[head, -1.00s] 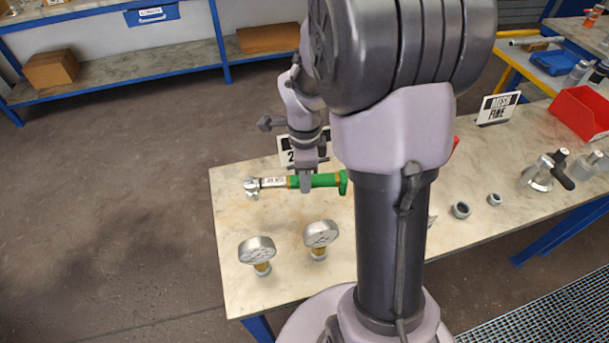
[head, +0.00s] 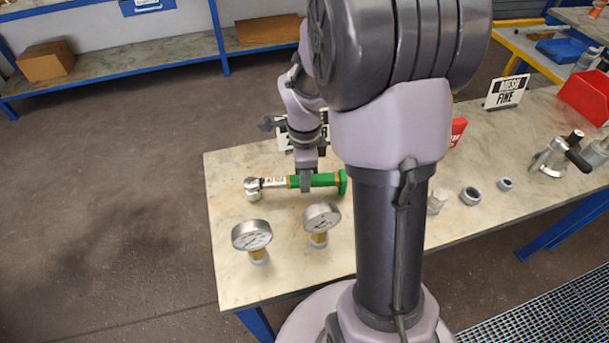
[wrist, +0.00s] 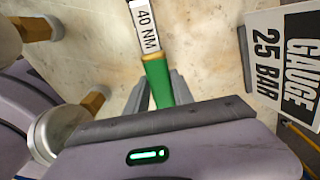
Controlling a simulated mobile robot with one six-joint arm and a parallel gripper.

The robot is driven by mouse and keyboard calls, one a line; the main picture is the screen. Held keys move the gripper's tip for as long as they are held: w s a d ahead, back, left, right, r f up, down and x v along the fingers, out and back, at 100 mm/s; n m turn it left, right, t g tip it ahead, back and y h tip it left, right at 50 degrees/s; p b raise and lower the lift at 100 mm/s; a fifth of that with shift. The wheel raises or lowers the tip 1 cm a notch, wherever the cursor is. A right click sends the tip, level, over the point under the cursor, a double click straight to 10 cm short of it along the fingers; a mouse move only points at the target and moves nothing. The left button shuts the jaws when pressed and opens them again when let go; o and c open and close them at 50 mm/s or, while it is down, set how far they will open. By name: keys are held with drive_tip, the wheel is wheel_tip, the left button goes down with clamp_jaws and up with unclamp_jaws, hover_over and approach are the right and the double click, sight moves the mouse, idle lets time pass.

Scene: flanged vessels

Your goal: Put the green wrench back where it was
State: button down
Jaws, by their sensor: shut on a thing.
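The green wrench (head: 325,180) has a green handle, a white label and a silver head (head: 252,188) at its left end. It lies level across the picture over the left part of the table in the head view. My gripper (head: 306,184) is shut on its green handle. In the wrist view the wrench (wrist: 158,80) runs up from between the gripper's fingers (wrist: 158,95), and its label reads 40 NM. Whether the wrench touches the tabletop or hangs just above it, I cannot tell.
Two gauges (head: 252,236) (head: 322,218) stand in front of the wrench on the table (head: 290,285). A sign reading GAUGE 25 BAR (wrist: 285,65) is close by. Metal rings (head: 470,195), a MESH FINE sign (head: 506,92) and a red bin (head: 588,95) are to the right.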

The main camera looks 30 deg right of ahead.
drive_tip(key=shift+f+b, duration=0.4)
drive_tip(key=shift+f, duration=0.05)
drive_tip(key=c, duration=1)
unclamp_jaws()
